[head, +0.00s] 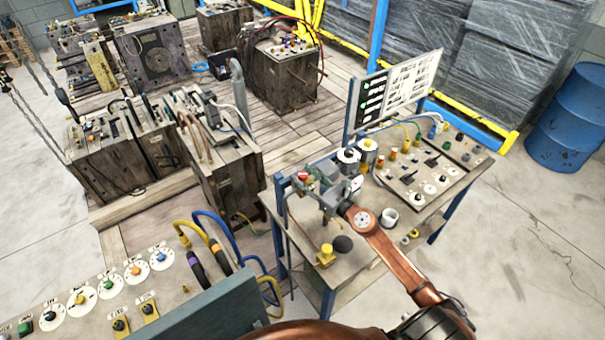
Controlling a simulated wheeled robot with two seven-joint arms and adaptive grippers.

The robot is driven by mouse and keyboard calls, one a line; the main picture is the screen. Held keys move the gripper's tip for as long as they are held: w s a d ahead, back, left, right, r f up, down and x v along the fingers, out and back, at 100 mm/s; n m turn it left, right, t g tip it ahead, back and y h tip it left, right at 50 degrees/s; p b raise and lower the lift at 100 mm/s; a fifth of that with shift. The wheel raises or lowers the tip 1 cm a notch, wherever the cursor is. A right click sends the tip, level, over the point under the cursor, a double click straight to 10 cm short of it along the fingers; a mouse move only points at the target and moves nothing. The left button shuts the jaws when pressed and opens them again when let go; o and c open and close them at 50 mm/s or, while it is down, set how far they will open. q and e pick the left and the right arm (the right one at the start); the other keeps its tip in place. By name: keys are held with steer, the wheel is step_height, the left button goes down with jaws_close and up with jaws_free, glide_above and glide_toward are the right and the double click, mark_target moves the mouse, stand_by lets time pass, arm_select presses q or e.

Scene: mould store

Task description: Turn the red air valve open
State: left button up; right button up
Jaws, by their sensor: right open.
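A small red part (303,176), which looks like the red air valve, sits at the left end of a workbench (345,275), beside a blue post. It is small, and its handle position cannot be told. My right gripper (318,183) reaches over the bench from the lower right. It is open, just right of the red part; whether they touch cannot be told. The gripper and its wrist cover some of the fittings there. My left gripper does not show.
A control console (90,305) with dials stands at lower left. Wooden crates stand behind. Open floor lies at right.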

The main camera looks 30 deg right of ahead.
steer(key=shift+w+a, duration=0.1)
steer(key=shift+w, duration=0.2)
steer(key=c, duration=0.6)
jaws_close()
steer(key=shift+f+b, duration=0.1)
steer(key=shift+b, duration=0.4)
steer(key=n+y+b, duration=0.1)
steer(key=y+b, duration=0.1)
steer(key=b, duration=0.2)
steer(key=n+g+y+b, duration=0.1)
steer(key=y+b, duration=0.1)
steer(key=b, duration=0.3)
steer(key=shift+f+n, duration=0.4)
steer(key=n+g+y+b, duration=0.3)
steer(key=y+b, duration=0.1)
steer(key=b, duration=0.5)
steer(key=shift+r, duration=0.2)
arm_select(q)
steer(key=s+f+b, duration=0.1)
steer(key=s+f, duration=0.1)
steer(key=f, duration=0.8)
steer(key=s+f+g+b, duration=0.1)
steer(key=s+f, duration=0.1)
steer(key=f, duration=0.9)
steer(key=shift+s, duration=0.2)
arm_select(e)
steer(key=shift+r+n+g+y, duration=0.25)
steer(key=shift+n+g+y, duration=0.65)
steer(key=shift+g+y, duration=0.1)
